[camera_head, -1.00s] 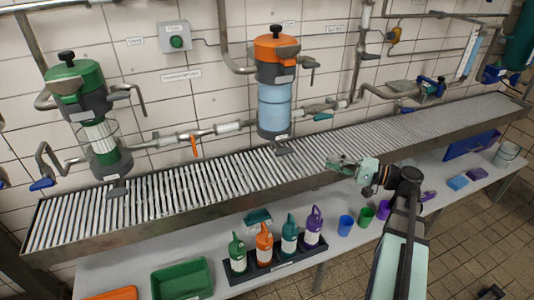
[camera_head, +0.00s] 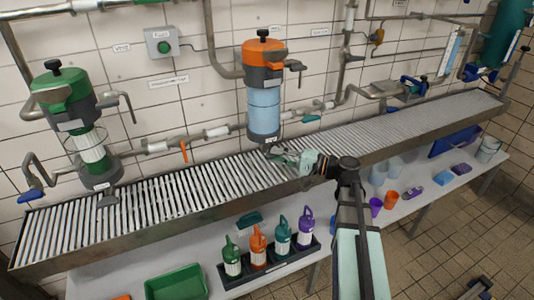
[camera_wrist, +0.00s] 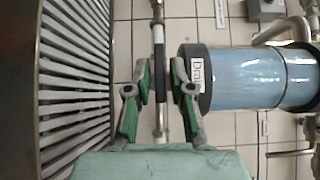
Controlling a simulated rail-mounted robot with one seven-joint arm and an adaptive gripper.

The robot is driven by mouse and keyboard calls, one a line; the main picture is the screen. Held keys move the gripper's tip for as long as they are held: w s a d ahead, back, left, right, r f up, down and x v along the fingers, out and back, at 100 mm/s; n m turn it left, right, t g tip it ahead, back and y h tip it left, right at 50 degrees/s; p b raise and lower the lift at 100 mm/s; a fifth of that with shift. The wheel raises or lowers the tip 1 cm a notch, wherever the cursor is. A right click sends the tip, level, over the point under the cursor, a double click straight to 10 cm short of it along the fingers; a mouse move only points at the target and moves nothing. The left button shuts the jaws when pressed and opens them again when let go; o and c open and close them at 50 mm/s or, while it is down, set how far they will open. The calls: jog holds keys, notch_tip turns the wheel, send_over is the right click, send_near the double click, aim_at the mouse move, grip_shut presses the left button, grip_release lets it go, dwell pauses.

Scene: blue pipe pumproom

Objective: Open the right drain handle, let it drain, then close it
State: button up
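The right filter unit (camera_head: 264,90) has an orange top, a clear body of pale blue liquid and a dark base. It lies sideways in the wrist view (camera_wrist: 262,77), where its base bears a "Drain" label (camera_wrist: 196,72). My gripper (camera_head: 272,152) is just under that base, above the slatted rack. In the wrist view my gripper (camera_wrist: 160,82) is open, one green-padded finger each side of a narrow dark bar (camera_wrist: 160,70), which looks like the drain handle. The fingers seem apart from it. In the head view my gripper largely hides the handle.
The slatted rack (camera_head: 190,200) runs below the units. A green-topped filter (camera_head: 62,95) stands at left, and a pipe with an orange lever (camera_head: 183,151) joins the units. Several spray bottles (camera_head: 258,248) and cups (camera_head: 391,198) stand on the lower table.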

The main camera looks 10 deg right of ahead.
jog(key=shift+x, duration=2)
grip_shut()
